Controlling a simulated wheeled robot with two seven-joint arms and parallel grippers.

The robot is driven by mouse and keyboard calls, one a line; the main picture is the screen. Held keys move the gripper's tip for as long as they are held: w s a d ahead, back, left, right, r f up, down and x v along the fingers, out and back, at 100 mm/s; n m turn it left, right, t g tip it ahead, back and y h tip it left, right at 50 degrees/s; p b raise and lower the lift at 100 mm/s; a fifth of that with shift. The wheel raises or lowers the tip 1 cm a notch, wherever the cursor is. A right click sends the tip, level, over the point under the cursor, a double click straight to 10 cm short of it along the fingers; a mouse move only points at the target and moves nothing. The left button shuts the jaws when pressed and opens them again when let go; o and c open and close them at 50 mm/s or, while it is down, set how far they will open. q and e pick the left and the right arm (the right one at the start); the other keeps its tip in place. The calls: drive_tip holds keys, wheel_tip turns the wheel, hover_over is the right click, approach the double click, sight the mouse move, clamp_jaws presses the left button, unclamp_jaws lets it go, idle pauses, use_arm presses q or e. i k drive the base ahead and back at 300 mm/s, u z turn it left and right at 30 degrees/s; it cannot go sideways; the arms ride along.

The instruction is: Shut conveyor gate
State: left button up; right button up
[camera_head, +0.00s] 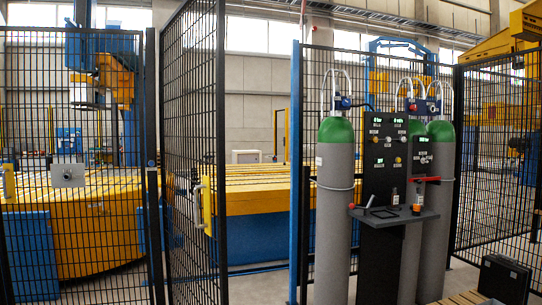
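The conveyor gate (221,120) is a tall black mesh panel left of centre in the head view. It stands open, angled toward me from a black post (152,165) on its left. A handle with a yellow plate (206,205) is near its free edge. A wide gap lies between that edge and the blue post (295,170) to the right. The yellow conveyor (262,200) shows through the gap. Neither of my grippers is in view.
Grey gas cylinders with green tops (335,200) stand right of the blue post, beside a black panel with a small shelf (395,217). A black case (504,278) sits at the lower right. Fixed mesh fence (68,174) closes the left side.

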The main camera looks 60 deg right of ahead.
sight(219, 56)
drive_tip(key=z, duration=0.8)
drive_tip(key=i, duration=0.85)
drive_tip(key=z, duration=0.55)
